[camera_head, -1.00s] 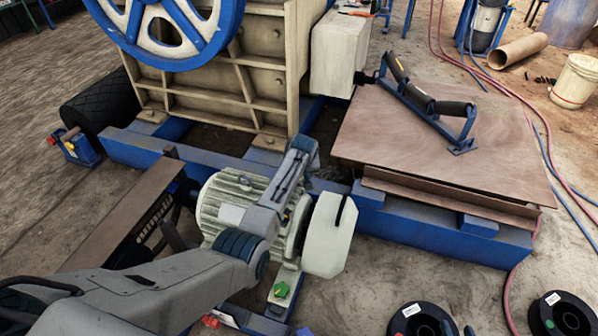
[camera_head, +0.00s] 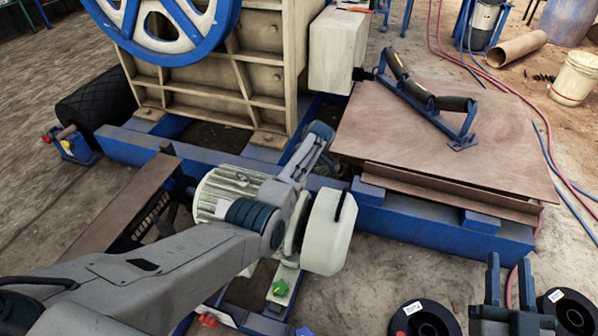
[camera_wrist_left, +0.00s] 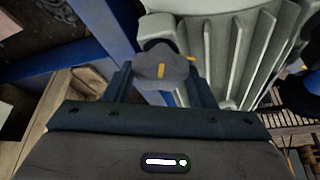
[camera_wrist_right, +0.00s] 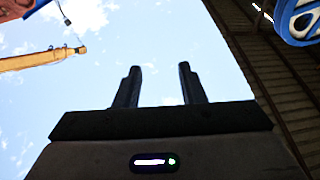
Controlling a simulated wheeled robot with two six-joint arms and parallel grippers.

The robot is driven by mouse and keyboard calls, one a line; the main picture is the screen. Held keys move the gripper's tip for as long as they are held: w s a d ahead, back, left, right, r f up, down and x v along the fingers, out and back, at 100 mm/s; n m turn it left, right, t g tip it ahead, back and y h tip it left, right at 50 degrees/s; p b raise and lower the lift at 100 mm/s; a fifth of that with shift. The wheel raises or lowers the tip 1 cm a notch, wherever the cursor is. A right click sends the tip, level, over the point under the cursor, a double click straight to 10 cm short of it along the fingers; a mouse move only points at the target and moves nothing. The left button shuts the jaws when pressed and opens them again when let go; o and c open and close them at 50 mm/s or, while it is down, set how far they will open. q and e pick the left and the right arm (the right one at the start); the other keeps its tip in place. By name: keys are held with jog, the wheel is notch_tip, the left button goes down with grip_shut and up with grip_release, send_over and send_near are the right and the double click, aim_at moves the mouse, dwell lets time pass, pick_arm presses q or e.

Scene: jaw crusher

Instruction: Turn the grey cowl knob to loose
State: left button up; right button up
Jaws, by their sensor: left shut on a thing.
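The grey cowl knob (camera_wrist_left: 162,73), lobed with a yellow mark, sits between the fingers of my left gripper (camera_wrist_left: 163,82) in the left wrist view. That gripper is shut on it. The yellow mark on the knob is close to upright in that view, and a second yellow mark shows to its right. The ribbed motor (camera_head: 212,200) with its cream cowl (camera_head: 328,232) stands beside the knob. In the head view my left arm hides the knob. My right gripper (camera_head: 509,272) is open and empty, pointing upward; its fingers also show in the right wrist view (camera_wrist_right: 160,85).
A green knob (camera_head: 280,288) is on the motor's base, below the cowl. The blue frame (camera_head: 430,222) and a brown board (camera_head: 450,150) with a roller bracket (camera_head: 428,103) lie to the right. Black spools (camera_head: 424,318) are on the ground near my right gripper.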

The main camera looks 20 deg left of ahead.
pick_arm(q)
jog(key=shift+n, duration=0.3)
pick_arm(e)
jog(key=shift+s+r+t, duration=0.15)
jog(key=shift+r+t, duration=0.4)
jog(key=shift+r, duration=0.25)
jog(key=shift+s+r+t, duration=0.15)
jog(key=shift+r+t, duration=0.4)
jog(key=shift+r, duration=0.25)
pick_arm(q)
jog(key=o, duration=1)
